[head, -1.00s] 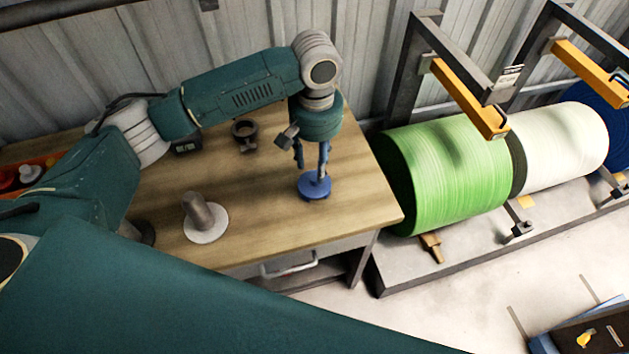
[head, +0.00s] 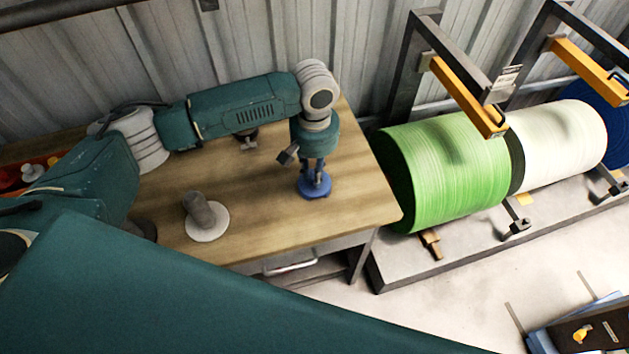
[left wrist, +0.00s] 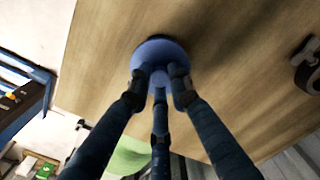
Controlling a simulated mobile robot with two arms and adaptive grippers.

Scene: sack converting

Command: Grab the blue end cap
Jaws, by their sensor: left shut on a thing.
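The blue end cap (head: 314,190) is a round disc on the wooden table (head: 270,220), near its right end in the head view. It also shows in the left wrist view (left wrist: 160,50), at the fingertips. My left gripper (head: 316,178) points down over it with its fingers closed around the cap's raised middle, which the fingers mostly hide. The fingers also show in the left wrist view (left wrist: 160,78). The cap looks to be at the tabletop; I cannot tell whether it is lifted. My right gripper is not in view.
A white disc with a grey post (head: 207,220) stands left of the cap. A dark clamp-like part (head: 247,142) lies behind, partly hidden by my arm. A green roll (head: 450,175) and a white roll (head: 560,142) lie on a rack beyond the table's right edge.

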